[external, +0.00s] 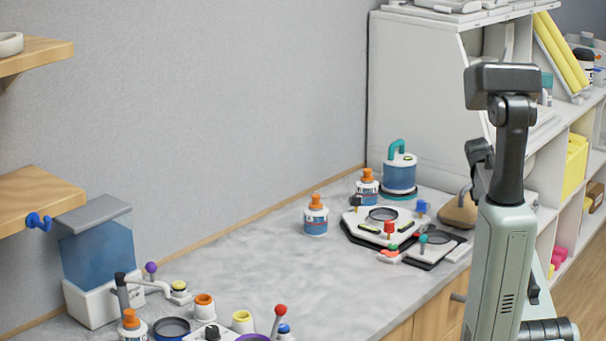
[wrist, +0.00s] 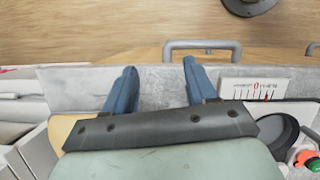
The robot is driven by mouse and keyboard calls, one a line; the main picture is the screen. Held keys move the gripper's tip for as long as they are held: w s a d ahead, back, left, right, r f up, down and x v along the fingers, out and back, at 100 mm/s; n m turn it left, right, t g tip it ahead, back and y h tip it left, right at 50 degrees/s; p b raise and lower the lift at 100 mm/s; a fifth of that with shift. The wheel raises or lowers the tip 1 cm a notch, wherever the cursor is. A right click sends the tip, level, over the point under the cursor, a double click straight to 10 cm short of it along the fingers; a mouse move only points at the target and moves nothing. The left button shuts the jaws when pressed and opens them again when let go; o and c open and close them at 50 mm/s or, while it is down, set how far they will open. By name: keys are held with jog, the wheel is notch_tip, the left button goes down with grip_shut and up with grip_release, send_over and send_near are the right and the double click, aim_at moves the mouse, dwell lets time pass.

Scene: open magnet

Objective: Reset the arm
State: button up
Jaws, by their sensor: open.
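My arm stands at the right of the external view, in front of the counter's right end and the shelving. My gripper shows in the wrist view (wrist: 160,80), with two blue fingers set well apart and nothing between them. It hangs over the counter's front edge, with a drawer handle (wrist: 203,47) and the wooden floor beyond. In the external view the fingers cannot be made out; a dark part of my arm hides that area.
The grey counter (external: 250,260) is clear in the middle. A white device with a round dark plate (external: 384,214), glue bottles (external: 316,217) and a blue-bodied container (external: 399,172) stand at its right end. A blue tank (external: 97,250) and several small items crowd the near left. White shelves (external: 420,90) rise behind.

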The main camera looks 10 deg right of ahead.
jog(key=s+d+f+m+g, duration=0.2)
jog(key=s+d+f, duration=0.65)
jog(key=f, duration=0.45)
jog(key=s+d+f+g, duration=0.1)
jog(key=s+f, duration=0.3)
jog(key=f, duration=0.7)
jog(key=s+d+f+g, duration=0.1)
jog(key=s+d+f, duration=0.15)
jog(key=f, duration=0.75)
jog(key=s+a+f+m+y, duration=0.1)
jog(key=s+a+f+m, duration=0.2)
jog(key=s+a+f, duration=0.3)
jog(key=s+a+f+m+y, duration=0.1)
jog(key=s+a+f+m, duration=0.2)
jog(key=s+a+f, duration=0.4)
jog(key=s+a+f+m, duration=0.2)
jog(key=s+a+f, duration=0.4)
jog(key=s, duration=1.3)
jog(key=a, duration=0.4)
jog(key=shift+s+a+f+m+g+y, duration=0.3)
jog(key=shift+s+a+f+m+y, duration=0.05)
jog(key=shift+s+m+y, duration=0.05)
